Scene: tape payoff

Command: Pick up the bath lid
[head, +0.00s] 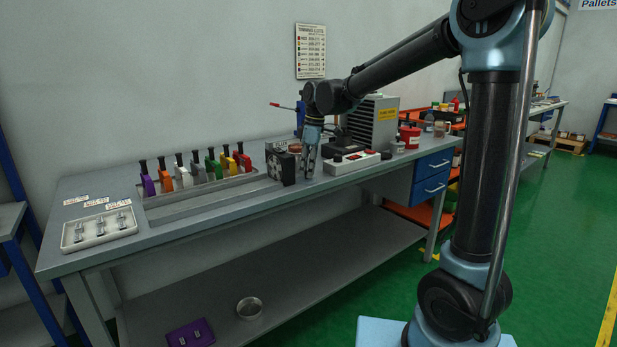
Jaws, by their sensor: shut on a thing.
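My gripper (310,170) points down over the bench, between a black block and a white-topped control box. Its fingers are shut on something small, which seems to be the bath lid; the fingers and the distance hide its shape. I cannot tell whether it is clear of the bench or still touching what is under it. The bath itself cannot be told apart with certainty from the dark equipment behind the gripper.
The black block (281,166) stands close left of my gripper, and the control box (351,162) close right. A rack (200,190) of several coloured holders and a white tray (99,229) stand further left. A round dish (249,308) lies on the lower shelf.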

